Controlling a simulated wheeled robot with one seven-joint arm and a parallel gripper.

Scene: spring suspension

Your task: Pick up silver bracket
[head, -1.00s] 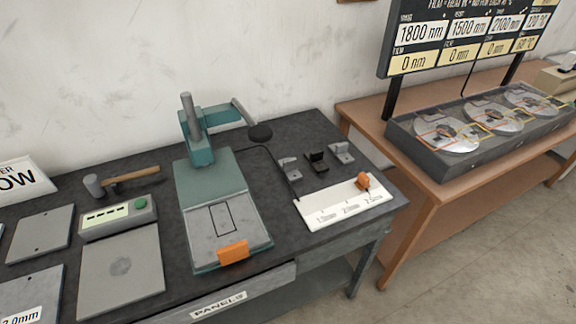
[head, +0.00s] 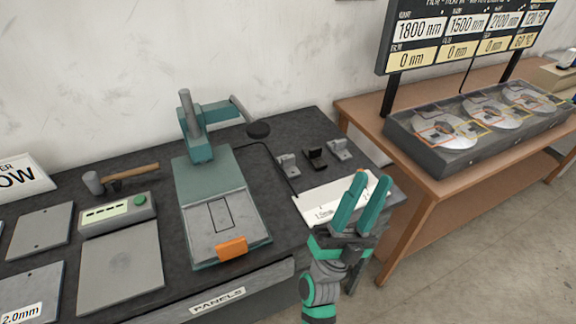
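Three small brackets stand in a row at the back right of the dark workbench in the head view. The left one is a silver-grey bracket (head: 288,165), the middle one is a black bracket (head: 316,158), and the right one is another silver-grey bracket (head: 340,149). My gripper (head: 371,180) is in front of and to the right of them in the picture, with its two teal fingers pointing up and apart. It is open, with nothing seen between the fingers. It hides much of the white labelled board.
The white board (head: 312,208) lies in front of the brackets. A teal press (head: 210,168) with an orange front tab stands left of them, its arm ending in a black knob (head: 258,130). A brown table (head: 368,118) with a disc unit (head: 435,145) is at the right.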

